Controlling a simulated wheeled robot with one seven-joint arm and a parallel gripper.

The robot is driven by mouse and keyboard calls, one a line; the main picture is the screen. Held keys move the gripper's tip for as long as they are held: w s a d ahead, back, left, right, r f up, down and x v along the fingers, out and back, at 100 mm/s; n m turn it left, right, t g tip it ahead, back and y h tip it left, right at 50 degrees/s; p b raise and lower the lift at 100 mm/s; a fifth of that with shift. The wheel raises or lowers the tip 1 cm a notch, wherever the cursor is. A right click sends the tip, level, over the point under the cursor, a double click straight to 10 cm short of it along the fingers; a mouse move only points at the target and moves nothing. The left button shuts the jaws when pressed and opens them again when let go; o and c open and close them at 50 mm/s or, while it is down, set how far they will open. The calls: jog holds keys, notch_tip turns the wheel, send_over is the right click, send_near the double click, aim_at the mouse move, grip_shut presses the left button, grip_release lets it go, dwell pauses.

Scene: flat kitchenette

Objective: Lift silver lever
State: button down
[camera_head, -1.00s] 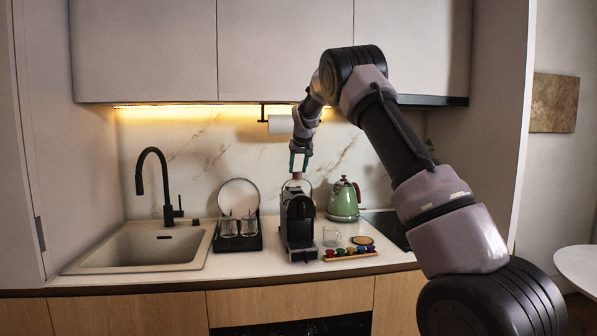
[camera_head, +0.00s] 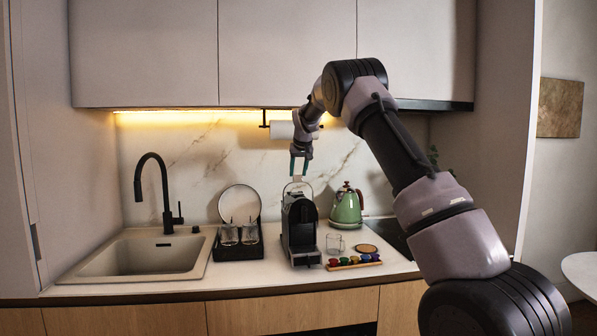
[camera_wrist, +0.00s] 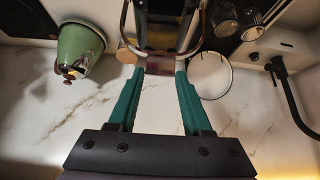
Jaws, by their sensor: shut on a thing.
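The silver lever (camera_head: 308,186) is a thin curved handle on top of the black coffee machine (camera_head: 300,228). It stands up in an arch above the machine's top. In the wrist view the lever (camera_wrist: 124,45) curves in from both sides toward my fingertips. My gripper (camera_head: 299,173) is above the machine, pointing down. In the wrist view the teal fingers of my gripper (camera_wrist: 158,72) are shut on the middle of the lever, where a reddish-brown part shows between the tips. The exact contact is partly hidden.
A green kettle (camera_head: 346,208) stands close on the right. A glass cup (camera_head: 335,244) and a rack of coloured capsules (camera_head: 354,262) are at the front right. A drying rack (camera_head: 238,247) with glasses and the sink (camera_head: 150,258) are on the left. A paper roll (camera_head: 282,130) hangs behind.

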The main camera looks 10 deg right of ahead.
jog(key=shift+c, duration=1.6)
grip_release()
jog(key=shift+f, duration=0.65)
jog(key=shift+s+r, duration=0.1)
jog(key=shift+r, duration=0.2)
jog(key=v, duration=1.1)
jog(key=shift+r, duration=0.3)
jog(key=s+d+r+m+y, duration=0.1)
jog(key=s+d+r, duration=0.1)
jog(key=s, duration=0.6)
jog(key=s+d+r+m, duration=0.1)
jog(key=s+d+r, duration=0.15)
jog(key=s, duration=0.55)
jog(key=s+d+r+m+y, duration=0.1)
jog(key=s+d+r, duration=0.1)
jog(key=s, duration=0.6)
jog(key=s+f, duration=0.4)
jog(key=s, duration=0.8)
jog(key=s+f+m, duration=0.1)
jog(key=s+f, duration=0.4)
jog(key=s, duration=0.8)
jog(key=shift+s+a+m, duration=0.25)
jog(key=shift+a+m, duration=0.05)
